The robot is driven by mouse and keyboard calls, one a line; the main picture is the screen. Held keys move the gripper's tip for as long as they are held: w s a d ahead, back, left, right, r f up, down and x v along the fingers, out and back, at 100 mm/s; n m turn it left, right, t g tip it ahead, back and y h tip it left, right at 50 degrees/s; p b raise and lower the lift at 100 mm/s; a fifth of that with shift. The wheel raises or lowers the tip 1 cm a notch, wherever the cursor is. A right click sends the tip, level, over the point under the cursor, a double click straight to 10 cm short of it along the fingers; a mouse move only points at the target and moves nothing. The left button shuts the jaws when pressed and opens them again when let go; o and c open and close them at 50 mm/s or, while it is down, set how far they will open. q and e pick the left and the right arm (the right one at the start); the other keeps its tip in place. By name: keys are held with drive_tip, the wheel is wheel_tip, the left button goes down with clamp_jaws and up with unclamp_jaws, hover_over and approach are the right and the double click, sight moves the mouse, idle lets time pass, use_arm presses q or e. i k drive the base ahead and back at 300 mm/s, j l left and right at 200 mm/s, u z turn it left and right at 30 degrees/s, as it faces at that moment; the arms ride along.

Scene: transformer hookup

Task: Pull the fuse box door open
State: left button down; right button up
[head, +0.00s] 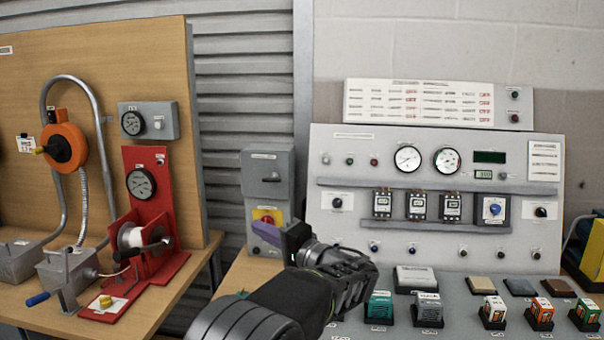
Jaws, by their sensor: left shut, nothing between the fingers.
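A grey box (267,165), which looks like the fuse box, stands at the back of the bench between the wooden board and the control panel. Its front door (262,190) looks shut, with a small dark handle (270,180) and a red and yellow rotary switch (267,216) below. My left gripper (284,238) is in front of the lower right part of the box, shut and empty, and hides part of it. I cannot tell whether it touches the box. My right gripper is not in view.
A sloped control panel (340,150) with gauges and breakers stands to the right. Several small boxed blocks (493,309) sit on the bench in front of it. A wooden board (100,60) with a red winch stand (150,205) is to the left.

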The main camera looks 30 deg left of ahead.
sight(255, 165)
drive_tip(key=i, duration=0.95)
